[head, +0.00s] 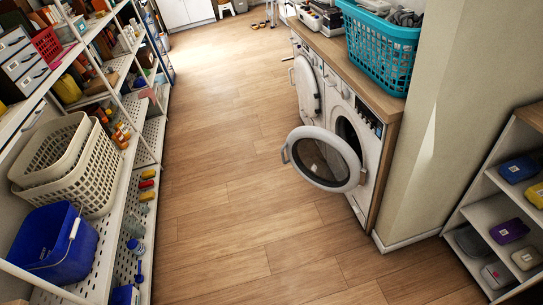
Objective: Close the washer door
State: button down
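A white front-loading washer (371,143) stands under a wooden counter right of the middle. Its round door (322,157), with a white rim and dark glass, is swung wide open into the aisle. The door's handle shows at its left edge, and the dark drum opening shows behind the door. A second white machine (307,86) stands beyond it, and its round door looks partly open. My gripper is not in view.
A turquoise laundry basket (381,52) sits on the wooden counter (350,62). Shelving with beige baskets (70,165) and a blue bucket (48,243) lines the left side. A wall and a small shelf (500,200) stand at right. The wooden floor (225,170) between is clear.

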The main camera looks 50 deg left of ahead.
aim_at(324, 160)
jog(key=u, duration=0.9)
jog(key=k, duration=0.4)
jog(key=u, duration=0.1)
jog(key=i, duration=0.45)
jog(key=z, duration=0.1)
